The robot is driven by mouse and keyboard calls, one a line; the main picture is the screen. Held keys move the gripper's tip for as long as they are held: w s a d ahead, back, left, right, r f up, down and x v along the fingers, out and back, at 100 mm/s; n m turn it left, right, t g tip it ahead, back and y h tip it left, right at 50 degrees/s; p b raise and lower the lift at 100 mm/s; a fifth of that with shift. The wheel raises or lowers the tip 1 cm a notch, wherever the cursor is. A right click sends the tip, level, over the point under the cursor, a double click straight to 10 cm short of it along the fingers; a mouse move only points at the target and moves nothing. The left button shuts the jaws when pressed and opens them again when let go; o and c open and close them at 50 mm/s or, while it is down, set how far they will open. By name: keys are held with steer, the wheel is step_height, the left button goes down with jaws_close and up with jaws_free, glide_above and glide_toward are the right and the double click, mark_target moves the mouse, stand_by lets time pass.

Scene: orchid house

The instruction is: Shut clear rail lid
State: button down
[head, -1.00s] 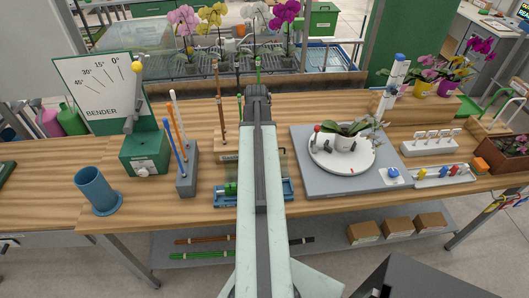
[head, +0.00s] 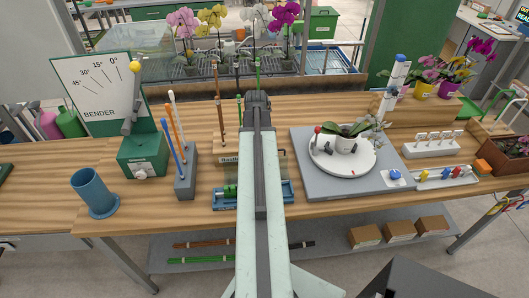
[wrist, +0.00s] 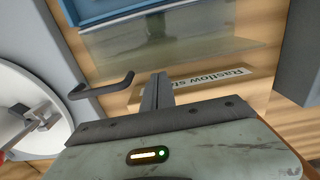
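The blue rail tray (head: 222,204) lies near the bench's front edge, partly hidden behind my arm, with a green piece in its left part. Its clear lid (head: 283,165) appears to stand raised at the tray's back, seen faintly beside my arm. In the wrist view the clear lid (wrist: 170,55) is a see-through panel beside the blue tray (wrist: 95,10). A dark bent handle (wrist: 103,86) shows left of my gripper (wrist: 156,92); its attachment is unclear. My gripper's fingers look close together with nothing between them, apart from the handle. In the head view my arm hides the fingertips.
A white turntable (head: 320,165) with a potted orchid stands right of the tray on a grey base (head: 310,188). A grey holder (head: 186,180) with rods and a green bender (head: 143,155) stand left. A label plate (wrist: 215,88) is near my gripper.

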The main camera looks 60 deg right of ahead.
step_height(320, 180, up, 8)
steer(key=p, duration=0.7)
steer(key=shift+f, duration=0.2)
